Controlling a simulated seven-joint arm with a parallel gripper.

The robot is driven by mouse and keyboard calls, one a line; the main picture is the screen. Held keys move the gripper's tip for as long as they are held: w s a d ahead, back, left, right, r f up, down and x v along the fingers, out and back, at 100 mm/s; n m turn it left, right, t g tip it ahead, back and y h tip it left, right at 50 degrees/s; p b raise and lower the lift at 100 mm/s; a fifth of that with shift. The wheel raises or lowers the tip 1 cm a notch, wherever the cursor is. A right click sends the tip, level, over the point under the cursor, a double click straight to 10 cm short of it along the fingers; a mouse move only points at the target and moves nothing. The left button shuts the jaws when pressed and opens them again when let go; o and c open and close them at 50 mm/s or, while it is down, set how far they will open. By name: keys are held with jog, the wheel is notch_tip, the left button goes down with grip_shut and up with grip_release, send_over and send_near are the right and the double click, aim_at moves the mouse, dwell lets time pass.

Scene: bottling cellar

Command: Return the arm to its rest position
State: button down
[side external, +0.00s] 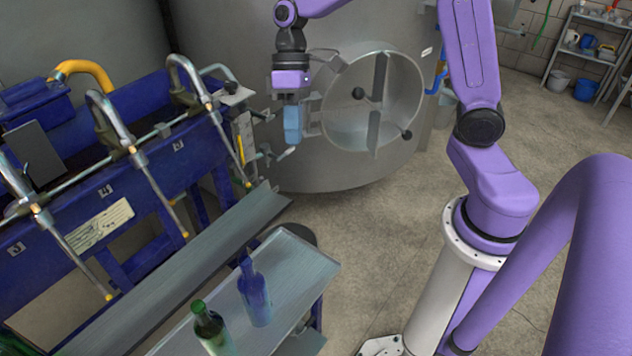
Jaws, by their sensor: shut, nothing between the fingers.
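My gripper (292,138) hangs in the air at the upper middle of the side external view, pointing down. Its light blue fingers are shut with nothing between them. It shows in front of the large steel tank, above and beyond the metal table. My purple arm arches up from its white base column and bends down to it. No object is in contact with the gripper as far as I can see.
A blue bottle (255,298) and a green bottle (210,330) stand upright on a metal table (290,262). A blue filling machine (95,190) with curved spouts stands left. A steel tank (230,60) with a round hatch (345,100) stands behind. Open floor lies right of the table.

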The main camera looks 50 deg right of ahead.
jog(key=s+d+n+t+h, duration=0.3)
jog(key=s+n, duration=0.4)
jog(key=s, duration=1.3)
jog(key=shift+s+f, duration=0.35)
